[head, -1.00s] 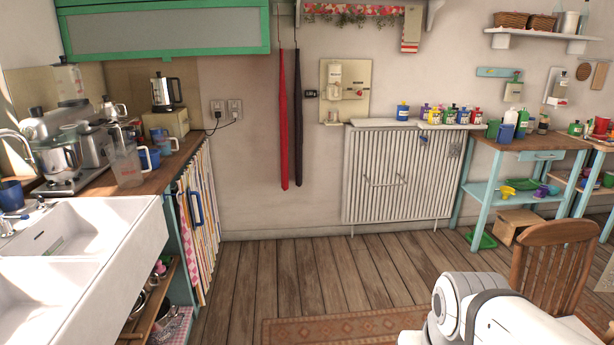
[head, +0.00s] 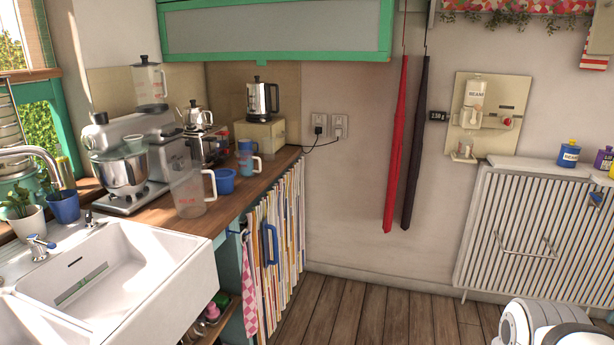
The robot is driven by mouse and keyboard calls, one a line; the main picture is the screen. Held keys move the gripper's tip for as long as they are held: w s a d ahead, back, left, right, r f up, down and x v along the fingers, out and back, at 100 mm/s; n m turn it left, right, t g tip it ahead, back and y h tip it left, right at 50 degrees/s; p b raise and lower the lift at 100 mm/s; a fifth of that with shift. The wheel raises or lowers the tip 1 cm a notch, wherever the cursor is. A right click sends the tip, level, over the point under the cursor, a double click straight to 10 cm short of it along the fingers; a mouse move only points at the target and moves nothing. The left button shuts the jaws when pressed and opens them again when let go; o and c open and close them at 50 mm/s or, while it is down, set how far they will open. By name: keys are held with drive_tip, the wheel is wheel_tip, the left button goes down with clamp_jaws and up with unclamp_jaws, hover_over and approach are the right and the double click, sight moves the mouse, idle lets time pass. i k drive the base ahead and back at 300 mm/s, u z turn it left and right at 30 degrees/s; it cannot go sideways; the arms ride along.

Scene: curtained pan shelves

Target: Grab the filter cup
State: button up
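I cannot tell for certain which thing is the filter cup. A wall-mounted bean dispenser (head: 474,100) hangs on a cream board at the right. A small cup-like part (head: 464,150) sits at its lower left, too small to make out well. On the wooden counter stand a clear measuring jug (head: 190,195), a blue cup (head: 224,182) and a blue mug (head: 245,160) behind it. My gripper is not in view; only a white part of my arm shows at the bottom right.
A white double sink (head: 120,270) fills the lower left. A stand mixer (head: 125,165), a coffee pot (head: 262,98) and a kettle crowd the counter (head: 225,208). A red umbrella (head: 396,145) and a dark one hang on the wall. A ribbed radiator (head: 540,240) stands right. Floor between is clear.

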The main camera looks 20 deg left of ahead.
sight(223, 183)
drive_tip(key=u, duration=0.45)
drive_tip(key=i, duration=1.6)
drive_tip(key=u, duration=1)
drive_tip(key=i, duration=1.2)
drive_tip(key=u, duration=0.4)
